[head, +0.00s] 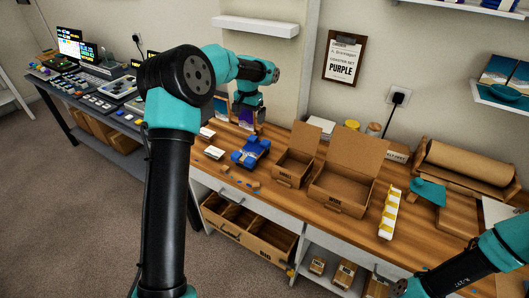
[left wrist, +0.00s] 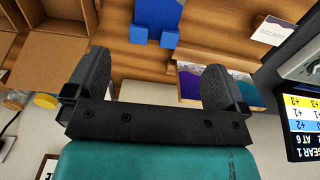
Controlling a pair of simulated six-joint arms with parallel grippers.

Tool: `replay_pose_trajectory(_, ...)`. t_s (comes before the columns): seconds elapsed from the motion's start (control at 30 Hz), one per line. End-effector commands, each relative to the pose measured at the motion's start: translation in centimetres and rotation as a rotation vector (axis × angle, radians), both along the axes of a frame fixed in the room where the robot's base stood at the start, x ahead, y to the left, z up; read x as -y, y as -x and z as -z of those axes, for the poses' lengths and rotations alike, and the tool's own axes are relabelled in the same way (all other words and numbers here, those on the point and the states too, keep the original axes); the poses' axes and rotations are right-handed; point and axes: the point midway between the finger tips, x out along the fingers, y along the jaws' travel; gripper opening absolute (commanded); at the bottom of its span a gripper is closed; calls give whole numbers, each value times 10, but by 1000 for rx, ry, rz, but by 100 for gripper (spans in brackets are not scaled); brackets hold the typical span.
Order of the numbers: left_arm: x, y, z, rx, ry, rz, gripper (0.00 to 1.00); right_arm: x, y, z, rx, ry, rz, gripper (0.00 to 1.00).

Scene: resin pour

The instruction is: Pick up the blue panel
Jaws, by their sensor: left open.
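My left gripper (head: 247,113) is at the back of the wooden bench. In the left wrist view its two fingers (left wrist: 158,72) are apart, with nothing held between them. Thin panels with blue, purple and white wave patterns stand near the right finger. One panel (left wrist: 190,84) shows purple and white between the fingers; a bluer patch (left wrist: 245,92) shows beyond the right finger, which partly hides it. I cannot tell for sure which is the blue panel. In the head view a purple panel face (head: 246,116) shows beside the gripper. My right gripper is out of view.
A blue stand (head: 249,152) sits in front of the panels. A white strip with yellow parts (head: 390,213) lies farther right.

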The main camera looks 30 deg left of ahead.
Motion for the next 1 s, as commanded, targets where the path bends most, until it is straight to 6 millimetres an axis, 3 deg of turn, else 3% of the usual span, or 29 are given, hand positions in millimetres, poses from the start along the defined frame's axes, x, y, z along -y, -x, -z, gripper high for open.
replay_pose_trajectory(0.47,-1,0,6,-5,0,-10,100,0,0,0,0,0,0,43)
replay_pose_trajectory(1.0,0,0,94,-7,0,-8,100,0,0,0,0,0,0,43)
